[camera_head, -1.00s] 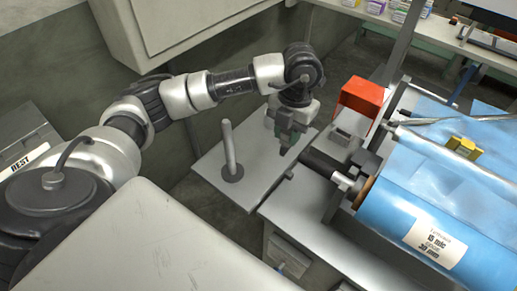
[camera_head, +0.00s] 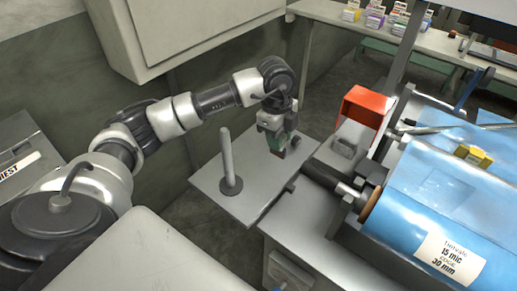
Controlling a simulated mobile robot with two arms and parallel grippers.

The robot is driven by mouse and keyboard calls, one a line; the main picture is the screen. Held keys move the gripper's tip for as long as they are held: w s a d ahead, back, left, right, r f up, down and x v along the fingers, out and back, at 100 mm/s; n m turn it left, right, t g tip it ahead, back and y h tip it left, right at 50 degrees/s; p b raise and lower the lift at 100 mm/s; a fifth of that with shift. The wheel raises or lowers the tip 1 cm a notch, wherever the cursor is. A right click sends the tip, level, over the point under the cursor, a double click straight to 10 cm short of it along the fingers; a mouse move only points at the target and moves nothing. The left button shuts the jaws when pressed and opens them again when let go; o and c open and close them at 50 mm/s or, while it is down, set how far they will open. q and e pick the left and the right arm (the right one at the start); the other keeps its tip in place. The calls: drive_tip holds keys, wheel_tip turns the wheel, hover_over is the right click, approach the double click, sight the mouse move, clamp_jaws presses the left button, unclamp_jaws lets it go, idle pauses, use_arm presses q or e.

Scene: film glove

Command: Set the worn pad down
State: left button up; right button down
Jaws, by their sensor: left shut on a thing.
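My left gripper (camera_head: 279,146) is shut at the end of my left arm, fingers pointing down. It is over the far right part of a grey plate (camera_head: 217,197), to the right of an upright post. The worn pad between its fingers is small and mostly hidden, with only dark and greenish parts showing at the fingertips. I cannot tell whether it touches the plate. My right gripper is out of view.
The grey post (camera_head: 227,160) with a round dark base stands on the plate. A dark shaft (camera_head: 325,178) leads to a blue film roll (camera_head: 400,215). An orange-red box (camera_head: 364,105) stands behind the shaft. A yellow block (camera_head: 473,154) sits on the film machine.

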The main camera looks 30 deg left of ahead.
use_arm(q)
drive_tip(key=shift+w+a+f, duration=0.3)
drive_tip(key=shift+a+f, duration=0.9)
drive_tip(key=shift+f, duration=0.2)
drive_tip(key=shift+w+a+f, duration=0.3)
drive_tip(key=shift+a+f, duration=0.95)
drive_tip(key=shift+f, duration=0.2)
drive_tip(key=shift+w+a+f, duration=0.3)
drive_tip(key=shift+a+f, duration=0.9)
drive_tip(key=shift+f, duration=0.2)
drive_tip(key=shift+f, duration=0.2)
drive_tip(key=o, duration=0.9)
drive_tip(key=shift+o, duration=0.2)
drive_tip(key=shift+r, duration=0.1)
